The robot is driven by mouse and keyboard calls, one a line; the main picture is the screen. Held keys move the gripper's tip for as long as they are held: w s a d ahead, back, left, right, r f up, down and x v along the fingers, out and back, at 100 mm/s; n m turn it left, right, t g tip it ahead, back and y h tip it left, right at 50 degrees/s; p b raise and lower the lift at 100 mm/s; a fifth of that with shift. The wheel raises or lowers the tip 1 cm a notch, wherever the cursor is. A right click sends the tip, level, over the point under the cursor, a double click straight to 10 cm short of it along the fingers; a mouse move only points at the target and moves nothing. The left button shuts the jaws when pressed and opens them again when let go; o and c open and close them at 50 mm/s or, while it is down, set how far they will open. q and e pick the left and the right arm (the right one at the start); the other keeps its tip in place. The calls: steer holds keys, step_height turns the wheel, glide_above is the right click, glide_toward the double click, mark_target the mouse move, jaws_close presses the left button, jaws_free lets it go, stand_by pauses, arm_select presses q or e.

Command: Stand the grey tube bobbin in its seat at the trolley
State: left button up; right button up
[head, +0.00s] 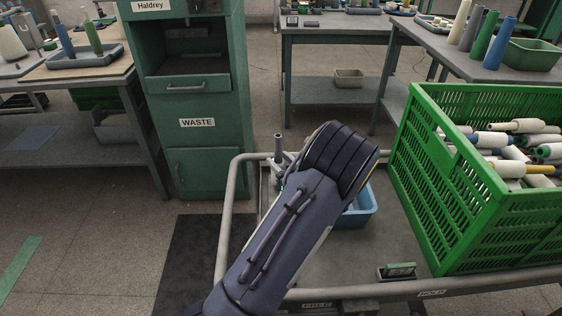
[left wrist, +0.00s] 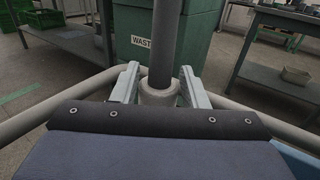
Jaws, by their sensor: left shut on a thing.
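The grey tube bobbin (head: 278,143) stands upright near the far left corner of the trolley (head: 316,283). In the left wrist view the tube (left wrist: 165,40) rises between the fingers, with a thick round grey collar (left wrist: 158,92) around its lower part. I cannot tell whether that collar belongs to the bobbin or to the seat. My left gripper (head: 281,161) is shut on the bobbin; its two pale fingers (left wrist: 160,88) lie on either side of it. The bobbin's foot is hidden, so I cannot tell whether it is seated. My right gripper is not in view.
A green crate (head: 420,190) full of cones stands on the trolley's right side. A blue bin (head: 366,212) is partly behind my arm, and a small green device (head: 397,271) lies at the near edge. A green waste cabinet (head: 205,165) stands beyond the rail.

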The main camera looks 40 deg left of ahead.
mark_target(280, 152)
arm_select(q)
steer(key=shift+f, duration=0.4)
steer(key=o, duration=1.1)
steer(key=shift+r, duration=0.5)
step_height(280, 152, up, 3)
steer(key=shift+s+d+r+p, duration=0.1)
steer(key=shift+s+d+p, duration=0.05)
steer(key=shift+p, duration=0.4)
steer(key=s+d+r+p, duration=0.1)
steer(key=s+d+r, duration=0.2)
steer(key=s+d+r+p, duration=0.1)
steer(key=s+d+r, duration=0.1)
steer(key=s+r, duration=0.1)
steer(key=s+d+r+p, duration=0.2)
steer(key=s+d, duration=0.1)
steer(key=s, duration=0.1)
steer(key=shift+s+d+r, duration=0.3)
steer(key=shift+r, duration=0.1)
